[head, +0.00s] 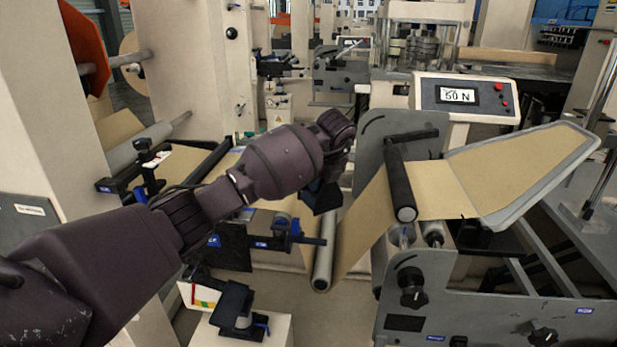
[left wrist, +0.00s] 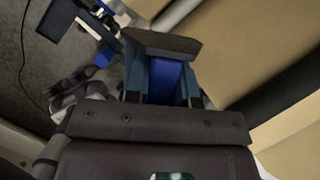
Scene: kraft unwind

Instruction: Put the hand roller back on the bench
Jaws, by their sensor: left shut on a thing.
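My left arm reaches in from the left in the head view. Its gripper (head: 323,198) points down in front of the tan web, by the grey side plate. In the left wrist view my left gripper (left wrist: 165,85) is shut on a blue piece (left wrist: 168,78), which I take to be the hand roller's handle. A dark wide part (left wrist: 162,44) lies across the far end of the fingers; I cannot tell if it belongs to the roller. In the head view the roller is mostly hidden by the gripper. I cannot tell which surface is the bench. My right gripper does not show.
A tan web (head: 365,225) runs past a metal roller (head: 323,255) and under a black roller (head: 401,185) to a sloping panel (head: 530,170). A white stand (head: 278,332) with a black cradle (head: 233,302) is low at centre left. A display box (head: 462,96) reads 50 N.

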